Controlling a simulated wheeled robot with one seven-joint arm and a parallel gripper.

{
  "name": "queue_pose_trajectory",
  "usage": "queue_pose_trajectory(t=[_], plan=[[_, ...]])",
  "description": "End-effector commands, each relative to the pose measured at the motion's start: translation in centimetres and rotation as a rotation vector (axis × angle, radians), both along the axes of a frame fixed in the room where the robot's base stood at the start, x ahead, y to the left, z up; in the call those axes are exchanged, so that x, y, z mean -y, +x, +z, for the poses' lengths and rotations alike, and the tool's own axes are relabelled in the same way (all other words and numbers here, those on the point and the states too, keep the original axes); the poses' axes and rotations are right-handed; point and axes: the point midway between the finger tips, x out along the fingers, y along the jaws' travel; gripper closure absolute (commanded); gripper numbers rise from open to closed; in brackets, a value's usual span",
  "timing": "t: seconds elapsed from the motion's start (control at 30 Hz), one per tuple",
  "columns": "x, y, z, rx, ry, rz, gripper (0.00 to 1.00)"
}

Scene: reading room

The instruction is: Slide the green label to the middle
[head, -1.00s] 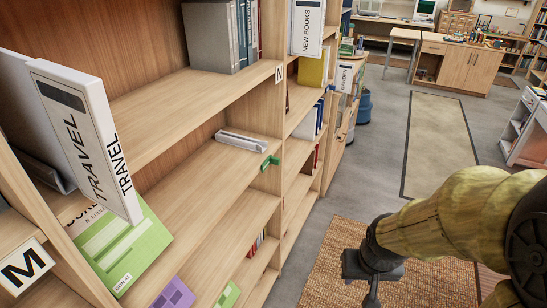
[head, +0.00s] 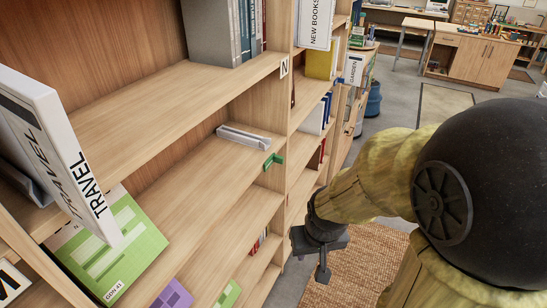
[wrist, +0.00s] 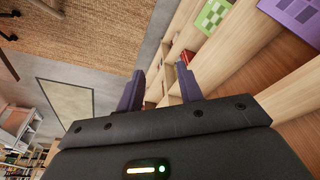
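The green label (head: 272,161) is a small green clip on the front edge of the middle shelf board (head: 225,190), near the upright at that board's right end. A grey-white metal holder (head: 243,137) lies on the board just behind it. My gripper (head: 322,268) hangs in front of the bookcase, below and to the right of the green label and apart from it. In the wrist view my gripper (wrist: 160,70) shows two dark fingers spread apart with nothing between them. I cannot make out the green label in the wrist view.
A white TRAVEL box (head: 60,150) juts out at the left, above a green book (head: 112,245). Grey volumes (head: 220,30) stand on the upper shelf. A purple book (head: 172,295) is low down.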

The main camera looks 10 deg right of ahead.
Motion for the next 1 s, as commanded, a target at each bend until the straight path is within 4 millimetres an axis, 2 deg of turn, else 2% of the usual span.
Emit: queue_pose_trajectory(t=[0.3,0.37,0.43,0.47,0.57,0.7,0.8,0.9,1.0], plan=[[0.1,0.2,0.0,0.006,-0.002,0.000,0.64],[0.4,1.0,-0.1,0.025,-0.008,-0.002,0.64],[0.8,2.8,-0.3,0.070,-0.023,0.004,0.64],[1.1,4.0,-0.4,0.100,-0.031,0.006,0.64],[2.9,9.1,-0.5,0.233,-0.064,0.018,0.64],[5.9,18.0,-0.1,0.483,-0.091,0.064,0.64],[7.7,23.6,0.4,0.661,-0.080,0.121,0.64],[9.1,28.1,0.8,0.823,-0.039,0.195,0.64],[10.1,31.3,0.9,0.964,0.026,0.284,0.64]])
